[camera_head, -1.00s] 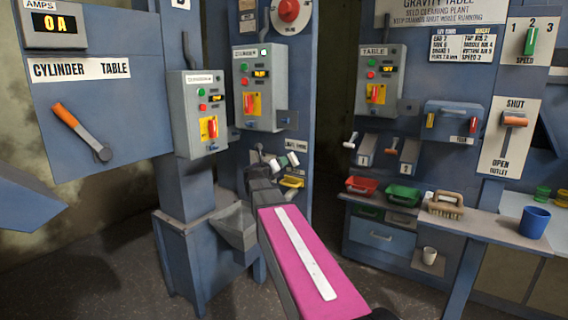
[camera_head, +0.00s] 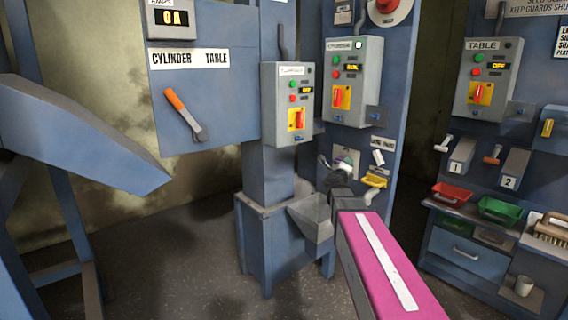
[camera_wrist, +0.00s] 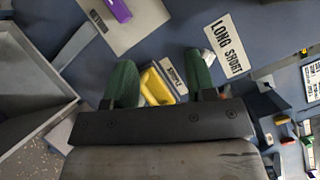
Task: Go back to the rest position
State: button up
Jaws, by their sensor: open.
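My gripper (camera_wrist: 162,85) shows in the wrist view with its two green fingers spread apart and nothing between them. A yellow scoop-like holder (camera_wrist: 157,87) on the blue panel shows behind the gap between the fingers. In the head view my pink and grey arm reaches in from the bottom right, and its far end is near the panel beside the yellow holder (camera_head: 374,181). The fingers are hard to make out there. I cannot tell whether they touch the panel.
A grey hopper (camera_head: 312,216) on the blue elevator boot stands just left of my arm. Switch boxes (camera_head: 288,104) hang above. A red tray (camera_head: 452,193) and a green tray (camera_head: 499,210) are at the right. A blue chute (camera_head: 80,140) is at the left. Floor at lower left is open.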

jog(key=s+a+f+n+g+y, duration=0.3)
jog(key=s+a+f+n+y, duration=0.25)
jog(key=f+n, duration=0.45)
jog(key=s+a+f+n+g+y, duration=0.35)
jog(key=a+f+n+y, duration=0.3)
jog(key=f+n, duration=0.3)
jog(key=s+d+f+n+g+h, duration=0.1)
jog(key=s+f+n+g, duration=0.3)
jog(key=s, duration=0.6)
jog(key=s+d+f+n+g+h, duration=0.2)
jog(key=s+f+n+g, duration=0.2)
jog(key=s+f+g, duration=0.2)
jog(key=s+f, duration=0.2)
jog(key=s, duration=0.2)
jog(key=shift+s+d+f+n+h, duration=0.25)
jog(key=shift+s+d+n+h, duration=0.05)
jog(key=shift+s+n, duration=0.1)
jog(key=shift+g, duration=0.25)
